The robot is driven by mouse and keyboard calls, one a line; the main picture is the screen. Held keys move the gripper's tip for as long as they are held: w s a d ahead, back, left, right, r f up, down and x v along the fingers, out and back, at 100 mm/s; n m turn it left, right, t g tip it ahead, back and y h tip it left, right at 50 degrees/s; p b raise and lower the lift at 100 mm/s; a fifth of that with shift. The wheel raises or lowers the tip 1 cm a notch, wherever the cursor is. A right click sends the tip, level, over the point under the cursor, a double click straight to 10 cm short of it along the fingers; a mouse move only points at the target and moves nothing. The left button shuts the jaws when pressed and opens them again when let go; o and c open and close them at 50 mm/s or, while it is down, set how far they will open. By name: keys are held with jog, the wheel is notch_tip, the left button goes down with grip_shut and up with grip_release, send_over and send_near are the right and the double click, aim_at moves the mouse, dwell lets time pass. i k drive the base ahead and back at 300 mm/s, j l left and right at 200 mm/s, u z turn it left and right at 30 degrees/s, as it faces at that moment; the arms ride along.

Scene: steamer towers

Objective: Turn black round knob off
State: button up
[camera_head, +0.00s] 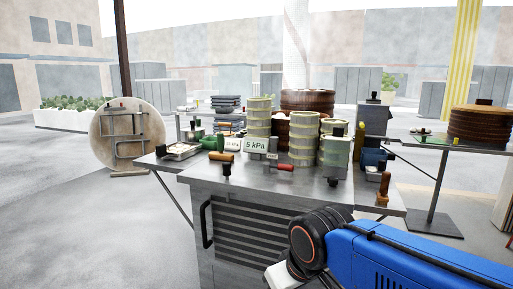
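Several small dark knob-like pieces stand around the worktop (250,184) of the metal cart. One black knob (226,170) is at the front edge, left of the middle. Another dark piece (333,181) is at the front, right of the middle, and one (161,151) is at the left corner. I cannot tell which is the black round knob, nor its on or off setting. My blue arm with a black joint reaches in from the lower right, in front of the cart. My gripper's fingers do not show. No contact with any knob is visible.
Pale steamer towers (301,140) and a sign reading "5 kPa" (256,144) crowd the worktop. A red-handled tool (280,167) and an orange-brown roller (221,157) lie near the front. A side table (440,145) stands right. The floor at left is clear.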

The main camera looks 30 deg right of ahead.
aim_at(332, 181)
jog(key=z, duration=0.85)
